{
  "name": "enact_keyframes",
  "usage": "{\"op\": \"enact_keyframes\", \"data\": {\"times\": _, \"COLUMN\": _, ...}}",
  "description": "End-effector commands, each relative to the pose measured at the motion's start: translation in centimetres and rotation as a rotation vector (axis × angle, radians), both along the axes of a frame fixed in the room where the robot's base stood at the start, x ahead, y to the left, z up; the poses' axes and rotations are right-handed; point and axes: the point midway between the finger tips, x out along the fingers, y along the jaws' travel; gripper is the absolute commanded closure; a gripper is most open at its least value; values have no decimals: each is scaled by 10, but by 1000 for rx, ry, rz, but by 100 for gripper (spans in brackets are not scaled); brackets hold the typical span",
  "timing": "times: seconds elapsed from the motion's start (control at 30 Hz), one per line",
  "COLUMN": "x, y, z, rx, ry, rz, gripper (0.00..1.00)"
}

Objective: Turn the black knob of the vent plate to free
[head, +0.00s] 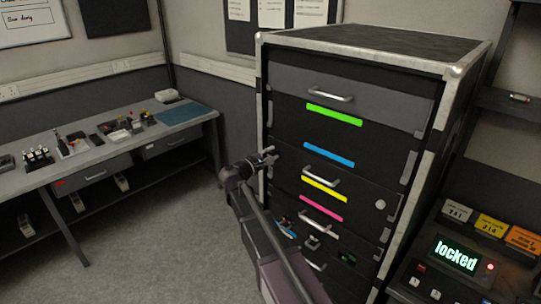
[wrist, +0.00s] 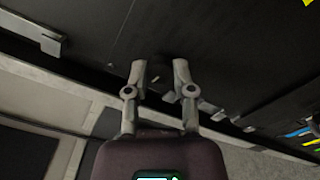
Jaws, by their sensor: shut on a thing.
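I take the plate to be the vent plate; no slots show clearly.
The rack (head: 450,105) has drawers with handles (head: 331,93) and a pale round knob (head: 380,204) lower right. A console at right shows "locked" (head: 455,254) with a red light. A workbench (head: 95,155) with small items stands left. Floor between is clear.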

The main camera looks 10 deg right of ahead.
Motion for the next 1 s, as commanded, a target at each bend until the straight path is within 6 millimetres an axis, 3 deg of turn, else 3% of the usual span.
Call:
{"op": "enact_keyframes", "data": {"times": 0.3, "x": -2, "y": -2, "z": -1, "rx": -85, "ry": 125, "rz": -5, "gripper": 100}}
{"op": "enact_keyframes", "data": {"times": 0.83, "x": -2, "y": -2, "z": -2, "rx": -100, "ry": 147, "rz": -6, "gripper": 100}}
{"op": "enact_keyframes", "data": {"times": 0.87, "x": -2, "y": -2, "z": -2, "rx": -100, "ry": 147, "rz": -6, "gripper": 59}}
{"op": "enact_keyframes", "data": {"times": 0.93, "x": -2, "y": -2, "z": -2, "rx": -100, "ry": 147, "rz": -6, "gripper": 38}}
{"op": "enact_keyframes", "data": {"times": 1.0, "x": -2, "y": -2, "z": -1, "rx": -101, "ry": 147, "rz": -4, "gripper": 33}}
